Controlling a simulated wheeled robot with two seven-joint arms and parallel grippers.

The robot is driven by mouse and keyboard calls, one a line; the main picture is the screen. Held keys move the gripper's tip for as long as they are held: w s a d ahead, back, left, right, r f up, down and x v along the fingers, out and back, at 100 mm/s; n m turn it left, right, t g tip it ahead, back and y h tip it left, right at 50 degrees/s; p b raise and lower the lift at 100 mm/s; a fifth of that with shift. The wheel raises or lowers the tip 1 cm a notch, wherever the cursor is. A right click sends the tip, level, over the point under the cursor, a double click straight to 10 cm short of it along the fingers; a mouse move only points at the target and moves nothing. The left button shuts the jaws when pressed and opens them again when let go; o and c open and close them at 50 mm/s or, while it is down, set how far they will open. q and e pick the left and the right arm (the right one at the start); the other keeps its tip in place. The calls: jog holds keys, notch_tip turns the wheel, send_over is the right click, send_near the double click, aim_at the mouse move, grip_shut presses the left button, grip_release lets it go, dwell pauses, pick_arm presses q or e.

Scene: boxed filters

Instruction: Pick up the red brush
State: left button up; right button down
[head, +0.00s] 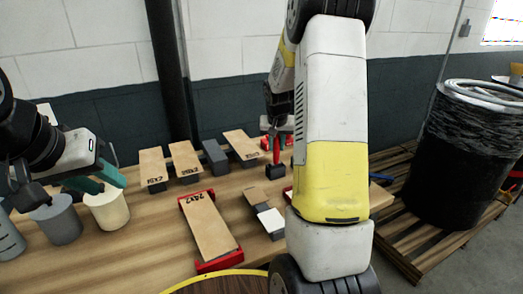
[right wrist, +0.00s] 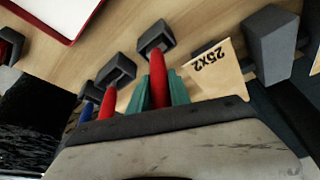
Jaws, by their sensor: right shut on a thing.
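The red brush (head: 276,152) has a red handle and a dark block head, and stands handle up at the middle of the wooden table in the head view. In the right wrist view, the red brush (right wrist: 158,76) is between the two teal fingers of my right gripper (right wrist: 162,88), which is shut on its handle. Its dark head is beyond the fingertips; I cannot tell whether it touches the table.
Another red-handled brush (right wrist: 107,101) and a blue-handled one (right wrist: 87,112) are beside the held one. A boxed filter (head: 208,226) lies in a red-ended holder (head: 219,262). Several filters (head: 186,158) line the back. Cream (head: 107,210) and grey (head: 57,222) pots stand left.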

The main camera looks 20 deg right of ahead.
notch_tip(320, 180, up, 10)
jog(key=shift+r, duration=0.1)
dwell(0.4)
dwell(0.5)
